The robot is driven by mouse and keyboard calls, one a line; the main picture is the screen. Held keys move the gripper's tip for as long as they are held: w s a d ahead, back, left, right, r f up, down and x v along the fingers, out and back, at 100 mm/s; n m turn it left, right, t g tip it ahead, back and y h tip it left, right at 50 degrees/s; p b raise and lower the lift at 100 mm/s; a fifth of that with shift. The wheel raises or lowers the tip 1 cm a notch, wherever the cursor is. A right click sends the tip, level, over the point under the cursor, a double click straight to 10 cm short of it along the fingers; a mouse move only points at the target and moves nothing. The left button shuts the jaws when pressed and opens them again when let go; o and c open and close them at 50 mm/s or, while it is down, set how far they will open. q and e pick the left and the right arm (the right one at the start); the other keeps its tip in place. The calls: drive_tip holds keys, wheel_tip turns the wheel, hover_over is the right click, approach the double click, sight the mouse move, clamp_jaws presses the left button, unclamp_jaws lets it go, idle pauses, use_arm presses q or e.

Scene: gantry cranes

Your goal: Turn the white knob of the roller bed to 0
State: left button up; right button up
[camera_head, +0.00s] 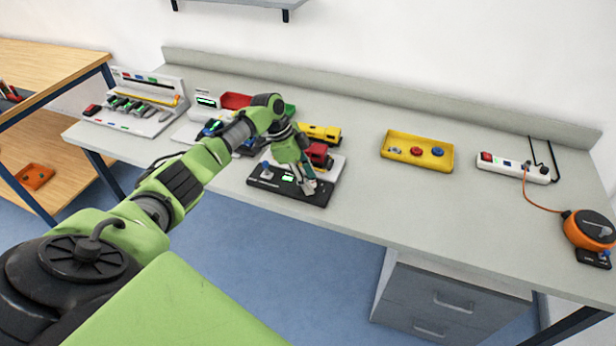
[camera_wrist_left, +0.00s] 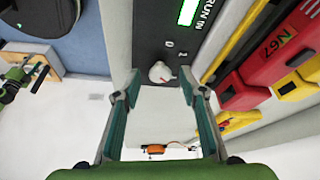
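The roller bed has a black front panel (camera_head: 262,182) with a lit green display, near the table's front edge. In the left wrist view the panel (camera_wrist_left: 150,35) shows the display, the text "RUN IN" and small dial marks. The white knob (camera_wrist_left: 160,72) sits at the panel's end beside these marks; its exact setting is too small to read. My left gripper (camera_head: 306,184) is over the right part of the panel. In the left wrist view its fingers (camera_wrist_left: 160,86) are open, one either side of the knob, with visible gaps. My right gripper is not in view.
A red vehicle (camera_head: 318,155) stands right behind the panel; its red and yellow body (camera_wrist_left: 285,65) is close in the left wrist view. A yellow tray (camera_head: 418,168), a power strip (camera_head: 512,169) and an orange cable reel (camera_head: 588,228) lie to the right, with bare table between.

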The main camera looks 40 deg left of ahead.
use_arm(q)
clamp_jaws()
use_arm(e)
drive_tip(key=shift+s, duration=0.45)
